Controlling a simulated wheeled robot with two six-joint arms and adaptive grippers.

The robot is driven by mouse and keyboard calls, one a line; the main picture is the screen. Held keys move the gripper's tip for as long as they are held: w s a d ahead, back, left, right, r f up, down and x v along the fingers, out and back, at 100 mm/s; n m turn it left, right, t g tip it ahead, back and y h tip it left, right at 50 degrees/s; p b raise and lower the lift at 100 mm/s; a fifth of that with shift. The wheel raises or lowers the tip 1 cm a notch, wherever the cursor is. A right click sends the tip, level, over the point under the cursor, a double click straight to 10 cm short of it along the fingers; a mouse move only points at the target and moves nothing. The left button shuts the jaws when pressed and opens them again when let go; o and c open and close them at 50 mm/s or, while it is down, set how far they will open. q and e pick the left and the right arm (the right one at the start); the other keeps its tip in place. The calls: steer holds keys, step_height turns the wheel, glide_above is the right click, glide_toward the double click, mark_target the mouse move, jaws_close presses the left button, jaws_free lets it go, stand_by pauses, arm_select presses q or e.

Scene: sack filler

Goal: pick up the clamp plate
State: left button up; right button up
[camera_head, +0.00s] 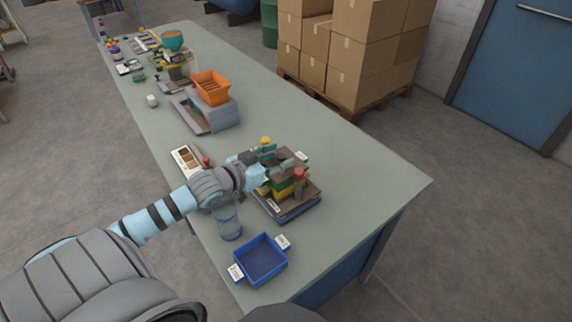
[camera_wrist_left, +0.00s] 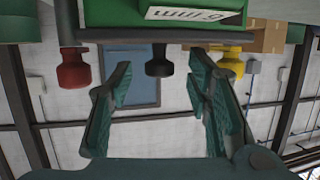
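A dark stand (camera_head: 287,212) on the table bears green and yellow blocks and several coloured knobs. I cannot tell for sure which part is the clamp plate. My left gripper (camera_head: 262,172) reaches the stand's left side and partly hides it. In the left wrist view, the left gripper (camera_wrist_left: 160,82) is open, with nothing between its fingers. A black knob (camera_wrist_left: 158,62) lies just beyond the gap. A red knob (camera_wrist_left: 73,70) is to the left and a yellow knob (camera_wrist_left: 231,62) to the right. A green block (camera_wrist_left: 190,14) with a white label crosses the top. My right gripper is not in view.
A blue tray (camera_head: 261,263) stands near the table's front end, with a clear jar (camera_head: 230,226) beside it. A sample card (camera_head: 186,158) lies behind my arm. An orange hopper (camera_head: 210,88) is farther back. The table right of the stand (camera_head: 365,180) is clear.

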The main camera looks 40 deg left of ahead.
arm_select(q)
steer(key=shift+s+r, duration=0.2)
steer(key=shift+s, duration=0.15)
steer(key=c, duration=0.6)
jaws_close()
steer(key=shift+w+f, duration=0.1)
steer(key=shift+w, duration=0.05)
